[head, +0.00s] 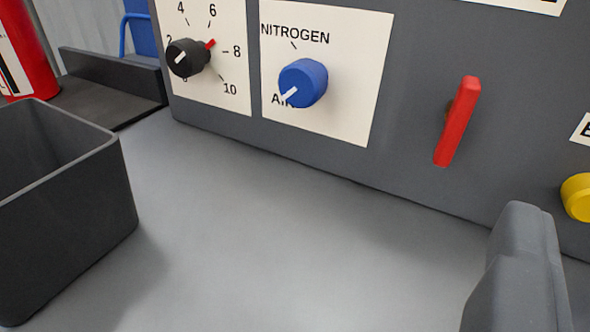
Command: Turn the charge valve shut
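A red lever handle (458,121) sticks out of the grey panel on the right and looks like the charge valve, though no readable label names it. It stands nearly upright, with its top leaning right. One grey finger of my gripper (522,240) shows at the lower right, below and to the right of the lever and apart from it in the picture. The other finger is out of view, so I cannot see the gap between them. Nothing held shows.
The grey panel (400,180) also carries a black dial knob (187,58), a blue NITROGEN/AIR knob (303,82) pointing to AIR, and a yellow knob (579,197). A dark open bin (75,220) stands left. A red cylinder (30,50) is behind. The middle bench is clear.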

